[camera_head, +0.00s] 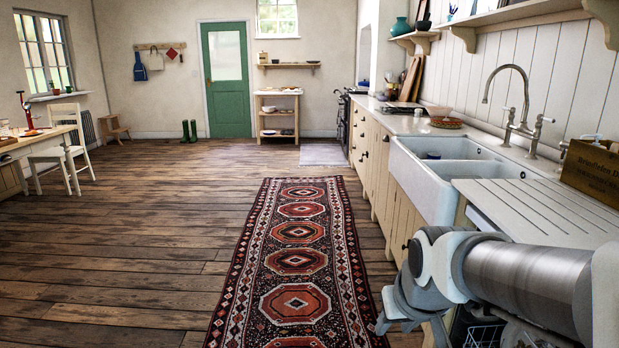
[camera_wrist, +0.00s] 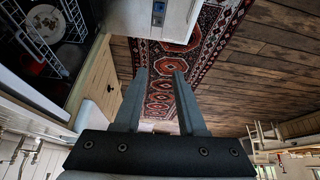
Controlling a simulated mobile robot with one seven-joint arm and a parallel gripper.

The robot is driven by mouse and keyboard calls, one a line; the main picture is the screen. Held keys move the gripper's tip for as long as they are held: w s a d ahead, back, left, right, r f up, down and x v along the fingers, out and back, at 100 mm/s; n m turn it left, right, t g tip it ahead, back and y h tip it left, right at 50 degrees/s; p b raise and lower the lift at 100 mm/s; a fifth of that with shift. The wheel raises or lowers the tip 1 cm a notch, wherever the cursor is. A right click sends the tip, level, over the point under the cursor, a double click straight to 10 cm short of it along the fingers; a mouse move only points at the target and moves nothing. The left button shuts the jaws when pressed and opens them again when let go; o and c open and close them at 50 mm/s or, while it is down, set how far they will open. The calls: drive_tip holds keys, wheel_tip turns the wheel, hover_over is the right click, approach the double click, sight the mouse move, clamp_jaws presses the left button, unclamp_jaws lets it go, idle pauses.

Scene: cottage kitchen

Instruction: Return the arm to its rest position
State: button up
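My gripper (camera_wrist: 160,76) shows in the wrist view with its two fingers apart and nothing between them. Beyond the fingertips are the patterned rug and the wooden floor. In the head view my arm reaches in from the lower right, and my gripper (camera_head: 385,318) is low beside the counter front, partly hidden by the wrist. It is clear of the sink and the worktop.
A white double sink (camera_head: 433,195) and a ribbed drainboard (camera_head: 540,208) are beside my arm. An open dishwasher rack (camera_wrist: 35,40) with dishes is close by in the wrist view. The long red rug (camera_head: 297,232) and floor to the left are clear.

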drive_tip(key=s+r, duration=0.4)
drive_tip(key=s, duration=0.8)
wheel_tip(320, 180, up, 21)
drive_tip(key=p, duration=2)
drive_tip(key=shift+d+f+m, duration=0.2)
drive_tip(key=shift+m, duration=0.1)
drive_tip(key=shift+d, duration=0.15)
